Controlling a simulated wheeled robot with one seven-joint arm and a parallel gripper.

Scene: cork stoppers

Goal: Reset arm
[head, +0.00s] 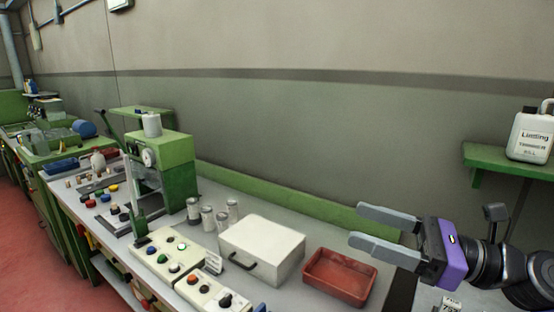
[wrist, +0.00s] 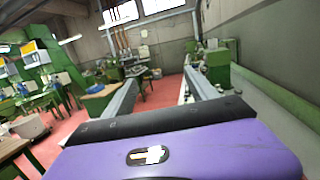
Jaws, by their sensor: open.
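My gripper (head: 370,229) is at the right of the head view, raised above the bench near the wall. Its two grey fingers are spread apart and point left, with nothing between them. In the wrist view the gripper (wrist: 160,88) shows its purple body and both fingers, also apart and empty, facing along the room.
The grey bench (head: 215,262) carries a white case (head: 262,250), a red tray (head: 340,277), control boxes (head: 170,258), several jars (head: 208,219) and a green machine (head: 165,165). A green shelf (head: 485,158) with a white jug (head: 530,137) is at right.

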